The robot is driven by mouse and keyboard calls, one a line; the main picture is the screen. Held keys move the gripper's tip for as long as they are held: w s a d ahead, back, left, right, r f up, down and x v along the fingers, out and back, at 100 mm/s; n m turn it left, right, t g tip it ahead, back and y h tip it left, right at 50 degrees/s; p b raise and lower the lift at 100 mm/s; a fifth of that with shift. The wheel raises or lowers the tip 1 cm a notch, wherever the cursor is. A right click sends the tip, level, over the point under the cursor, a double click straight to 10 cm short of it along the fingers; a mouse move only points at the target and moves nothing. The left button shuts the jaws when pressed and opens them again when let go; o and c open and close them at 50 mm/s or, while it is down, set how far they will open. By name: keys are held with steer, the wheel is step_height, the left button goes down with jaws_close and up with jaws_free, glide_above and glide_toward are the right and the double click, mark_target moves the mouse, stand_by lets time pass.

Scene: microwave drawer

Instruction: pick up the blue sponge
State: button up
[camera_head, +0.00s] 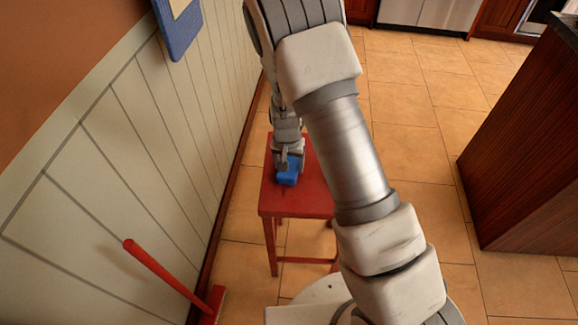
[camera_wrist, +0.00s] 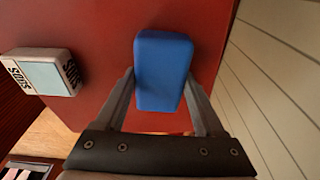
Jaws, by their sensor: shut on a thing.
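The blue sponge (camera_head: 288,179) is at the red stool (camera_head: 300,201), near the left wall. In the wrist view the sponge (camera_wrist: 162,62) is a blue block between the two fingers of my gripper (camera_wrist: 160,80). My gripper (camera_head: 289,162) is shut on it, one finger on each side. I cannot tell whether the sponge rests on the seat or is slightly above it. The stool's red seat (camera_wrist: 95,25) fills much of the wrist view. My arm hides part of the stool in the head view.
A white and light-blue box with lettering (camera_wrist: 45,72) lies on the seat, left of the sponge in the wrist view. The panelled wall (camera_head: 120,130) is close on the left. A red-handled tool (camera_head: 165,268) leans low there. A wooden cabinet (camera_head: 520,150) stands right, beyond open tiled floor.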

steer(key=shift+r, duration=0.1)
step_height(320, 180, up, 5)
steer(key=shift+f+p, duration=0.2)
steer(key=shift+p, duration=0.6)
steer(key=d+r+p, duration=0.1)
steer(key=d+r, duration=0.5)
steer(key=d, duration=0.5)
steer(key=shift+s+d, duration=0.15)
steer(key=shift+d, duration=0.15)
steer(key=shift+r, duration=0.1)
steer(key=o, duration=0.7)
steer(key=shift+c, duration=0.2)
steer(key=c, duration=0.5)
steer(key=shift+c, duration=0.2)
